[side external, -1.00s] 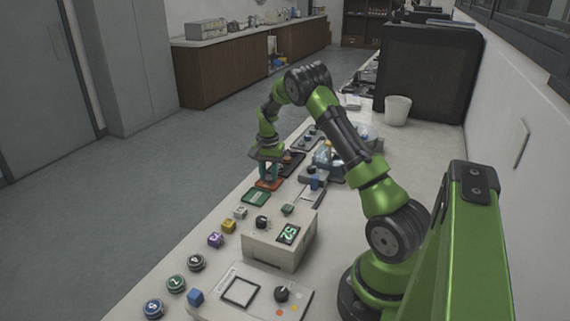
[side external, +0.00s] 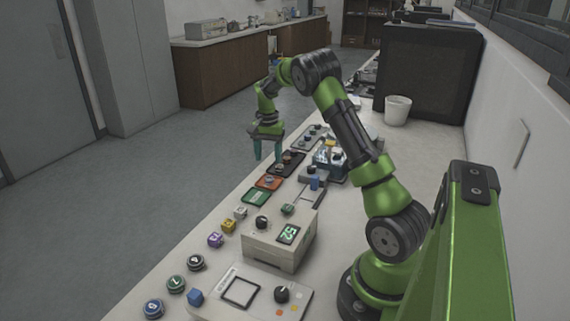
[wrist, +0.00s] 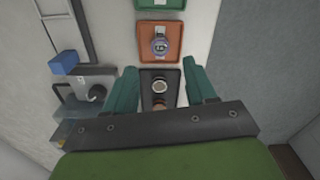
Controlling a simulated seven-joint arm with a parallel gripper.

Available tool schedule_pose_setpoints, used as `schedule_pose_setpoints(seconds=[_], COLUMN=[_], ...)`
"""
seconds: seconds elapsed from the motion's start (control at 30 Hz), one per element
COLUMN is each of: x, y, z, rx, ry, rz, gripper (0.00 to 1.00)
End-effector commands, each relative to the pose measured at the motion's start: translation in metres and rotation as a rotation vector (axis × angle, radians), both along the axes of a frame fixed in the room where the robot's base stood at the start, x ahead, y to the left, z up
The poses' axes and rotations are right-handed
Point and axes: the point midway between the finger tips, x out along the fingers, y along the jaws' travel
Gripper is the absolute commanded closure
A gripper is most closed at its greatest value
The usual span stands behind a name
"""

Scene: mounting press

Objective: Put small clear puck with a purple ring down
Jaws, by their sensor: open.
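A small round puck with a purplish ring (wrist: 160,45) lies on the orange tray (wrist: 146,29) in the wrist view. It shows small and pale on the same orange tray in the side view (side external: 269,180). A pale label strip lies beside it on the tray. My gripper (side external: 267,158) is open and empty, its teal fingers pointing down above the bench, beyond the orange tray and apart from the puck. In the wrist view, my gripper's fingers (wrist: 160,68) are spread wide, with nothing between them at their tips.
A black tray (side external: 292,158) with small round pieces lies beyond the orange tray. A green tray (side external: 257,197) lies on its near side. A cream box with a display (side external: 270,247) and several numbered pieces stand nearer. A blue block (wrist: 63,61) and a press-like device stand beside the trays.

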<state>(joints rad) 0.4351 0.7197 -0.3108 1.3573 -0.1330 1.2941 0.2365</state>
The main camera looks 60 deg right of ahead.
Motion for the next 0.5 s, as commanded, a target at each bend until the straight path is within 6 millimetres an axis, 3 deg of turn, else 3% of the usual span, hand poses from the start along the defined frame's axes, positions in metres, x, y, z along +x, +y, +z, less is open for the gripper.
schedule_pose_setpoints(seconds=[0.1, 0.37, 0.5], x=[0.001, 0.001, 0.001], y=[0.0, 0.004, 0.036], z=[0.024, 0.051, 0.081], rx=[-0.002, 0.001, 0.004], ry=[-0.002, -0.009, -0.075], rz=[0.0, 0.009, 0.083], gripper=[0.44, 0.44, 0.44])
